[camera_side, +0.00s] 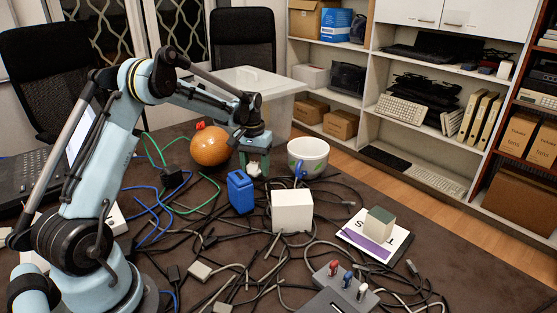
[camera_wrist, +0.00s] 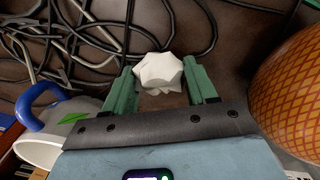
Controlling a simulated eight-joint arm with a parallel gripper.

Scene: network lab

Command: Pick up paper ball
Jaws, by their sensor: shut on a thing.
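The paper ball (camera_wrist: 160,72) is white and crumpled. In the wrist view it sits between the two green fingers of my gripper (camera_wrist: 162,84), which is shut on it. In the side view my gripper (camera_side: 256,165) points down behind the blue object, between the orange ball and the white mug. Only a small white part of the paper ball (camera_side: 254,169) shows there between the fingers. I cannot tell whether it touches the table.
An orange ball (camera_side: 210,147) is close on one side of my gripper and a white mug (camera_side: 309,152) on the other. A blue object (camera_side: 241,191) and a white box (camera_side: 292,211) stand in front. Tangled cables (camera_wrist: 90,40) cover much of the dark table.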

